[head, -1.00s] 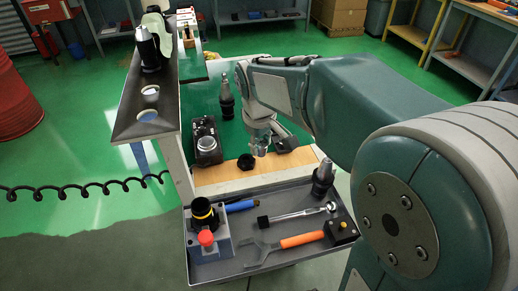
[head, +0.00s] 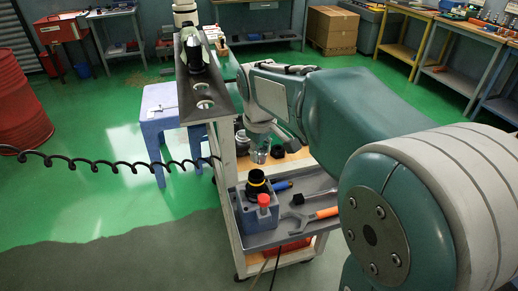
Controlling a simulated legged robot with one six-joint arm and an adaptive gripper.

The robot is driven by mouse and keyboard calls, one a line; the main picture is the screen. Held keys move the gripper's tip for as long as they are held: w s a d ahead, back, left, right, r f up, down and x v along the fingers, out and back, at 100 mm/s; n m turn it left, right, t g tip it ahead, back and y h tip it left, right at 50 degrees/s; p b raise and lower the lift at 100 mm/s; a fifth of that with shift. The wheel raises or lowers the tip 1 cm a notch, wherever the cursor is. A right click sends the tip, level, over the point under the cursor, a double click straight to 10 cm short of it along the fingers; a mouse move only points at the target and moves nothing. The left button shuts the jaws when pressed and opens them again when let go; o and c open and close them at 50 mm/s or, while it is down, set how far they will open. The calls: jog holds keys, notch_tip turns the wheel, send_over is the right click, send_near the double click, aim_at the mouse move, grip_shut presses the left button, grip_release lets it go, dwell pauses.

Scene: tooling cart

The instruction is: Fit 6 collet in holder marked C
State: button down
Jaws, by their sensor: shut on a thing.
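My gripper (head: 261,143) hangs above the cart's wooden shelf, its fingers partly hidden by the wrist. It is shut on a small silvery piece (head: 259,157), probably a collet; no size mark is readable. A black holder with a yellow ring (head: 257,181) stands upright in a grey-blue fixture (head: 245,215) with a red knob (head: 263,200), below my gripper in the picture and apart from it. Another dark holder (head: 194,52) stands in the upper rack. No letter is readable on either holder. My arm hides the right part of the cart.
The grey tray (head: 318,185) holds an orange-handled spanner (head: 318,214) and a blue-handled tool (head: 283,185). A blue stool (head: 160,110) stands left of the cart. A coiled cable (head: 100,163) crosses at left.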

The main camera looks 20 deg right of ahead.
aim_at(258, 163)
jog(key=shift+a+f, duration=0.95)
jog(key=shift+f, duration=0.3)
jog(key=shift+d+f, duration=0.4)
jog(key=shift+d, duration=0.2)
jog(key=shift+a, duration=0.15)
jog(key=shift+a, duration=0.35)
jog(key=shift+d, duration=0.25)
jog(key=shift+a+f, duration=0.1)
jog(key=shift+a, duration=0.05)
